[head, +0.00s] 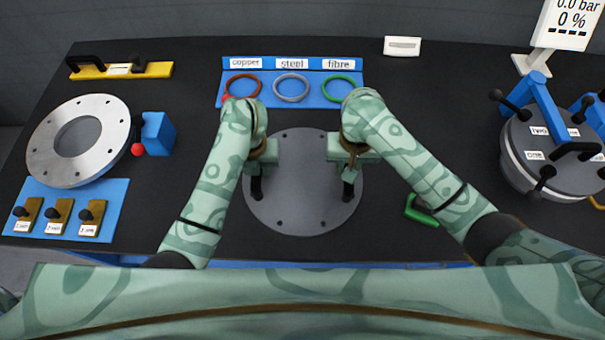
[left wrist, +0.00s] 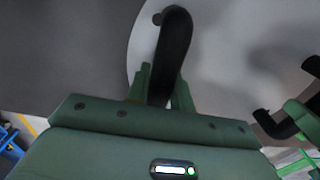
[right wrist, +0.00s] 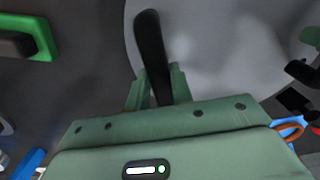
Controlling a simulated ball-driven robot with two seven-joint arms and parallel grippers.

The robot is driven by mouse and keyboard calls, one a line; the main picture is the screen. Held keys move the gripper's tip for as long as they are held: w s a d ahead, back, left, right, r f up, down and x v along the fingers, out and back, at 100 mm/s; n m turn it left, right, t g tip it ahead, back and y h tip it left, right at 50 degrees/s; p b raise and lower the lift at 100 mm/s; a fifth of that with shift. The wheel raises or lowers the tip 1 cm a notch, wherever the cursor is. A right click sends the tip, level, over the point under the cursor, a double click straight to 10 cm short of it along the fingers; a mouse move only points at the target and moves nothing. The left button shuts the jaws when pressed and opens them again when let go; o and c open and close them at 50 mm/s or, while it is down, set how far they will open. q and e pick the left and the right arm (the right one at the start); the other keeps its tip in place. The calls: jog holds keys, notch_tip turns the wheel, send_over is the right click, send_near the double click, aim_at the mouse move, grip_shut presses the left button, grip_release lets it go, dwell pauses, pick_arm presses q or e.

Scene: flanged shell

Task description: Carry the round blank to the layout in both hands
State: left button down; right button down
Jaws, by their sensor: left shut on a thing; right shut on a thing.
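The round blank (head: 304,205) is a flat dark grey disc with small holes around its edge and two black upright handles. It is in the middle of the head view, in front of the blue ring board. My left gripper (head: 257,183) is shut on its left handle, which also shows in the left wrist view (left wrist: 174,50). My right gripper (head: 349,182) is shut on its right handle, seen in the right wrist view (right wrist: 149,42). The disc looks level; I cannot tell whether it touches the table. I cannot pick out a marked layout.
A blue board (head: 313,99) with copper, steel and fibre rings lies behind the blank. A silver flange ring (head: 100,117) and a blue board with labelled knobs (head: 107,211) are at left, near a blue block (head: 158,133). A lidded round vessel (head: 515,180) stands right. A green handle (head: 420,212) lies right of the blank.

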jog(key=shift+w+d, duration=0.1)
